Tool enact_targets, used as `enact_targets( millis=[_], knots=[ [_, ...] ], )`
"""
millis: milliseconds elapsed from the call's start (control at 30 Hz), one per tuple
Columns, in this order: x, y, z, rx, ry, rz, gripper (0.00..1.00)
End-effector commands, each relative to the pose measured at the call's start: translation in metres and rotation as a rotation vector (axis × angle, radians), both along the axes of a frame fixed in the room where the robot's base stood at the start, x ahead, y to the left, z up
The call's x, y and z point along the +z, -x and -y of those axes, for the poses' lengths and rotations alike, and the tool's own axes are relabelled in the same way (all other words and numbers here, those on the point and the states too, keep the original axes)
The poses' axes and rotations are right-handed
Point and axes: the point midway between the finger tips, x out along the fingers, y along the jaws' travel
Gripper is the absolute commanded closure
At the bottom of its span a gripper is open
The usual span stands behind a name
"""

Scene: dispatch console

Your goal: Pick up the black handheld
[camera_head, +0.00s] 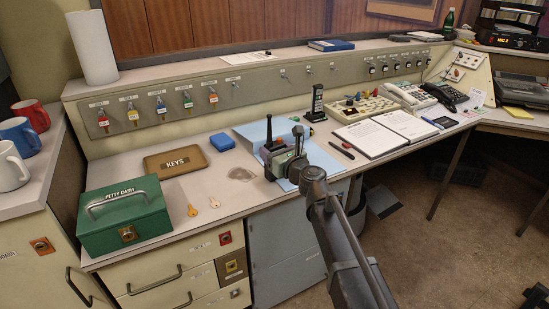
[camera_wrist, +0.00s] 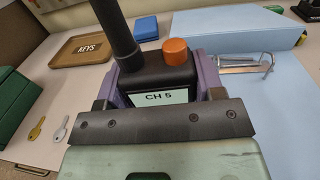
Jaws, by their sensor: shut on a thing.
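The black handheld (camera_wrist: 155,75) has a thick antenna, an orange knob and a "CH 5" label. It sits between the purple-lined jaws of my gripper (camera_wrist: 158,92), which is shut on it. In the head view the handheld (camera_head: 270,149) and my gripper (camera_head: 285,160) are over the front part of the desk, by a pale blue folder or sheet (camera_head: 254,130). The lower part of the handheld is hidden by the gripper. I cannot tell whether it touches the desk. Another black handheld-like device (camera_head: 317,102) stands upright farther back.
A green petty cash box (camera_head: 125,215), a keys tray (camera_head: 175,162), two loose keys (camera_head: 192,210) and a small blue box (camera_head: 222,141) lie to the left. An open binder (camera_head: 372,138) and phones (camera_head: 410,97) are to the right. The desk's front edge is close.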

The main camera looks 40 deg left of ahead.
Motion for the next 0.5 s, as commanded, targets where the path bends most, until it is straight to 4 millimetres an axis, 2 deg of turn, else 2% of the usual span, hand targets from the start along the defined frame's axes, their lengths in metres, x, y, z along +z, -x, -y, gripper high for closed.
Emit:
enact_targets(
  millis=[267, 367, 500],
  knots=[
    [0.021, 0.000, 0.000, 0.000, 0.000, 0.000, 0.75],
    [0.041, 0.000, 0.000, 0.000, 0.000, 0.000, 0.75],
    [0.084, 0.000, 0.000, 0.000, 0.000, 0.000, 0.75]
  ],
)
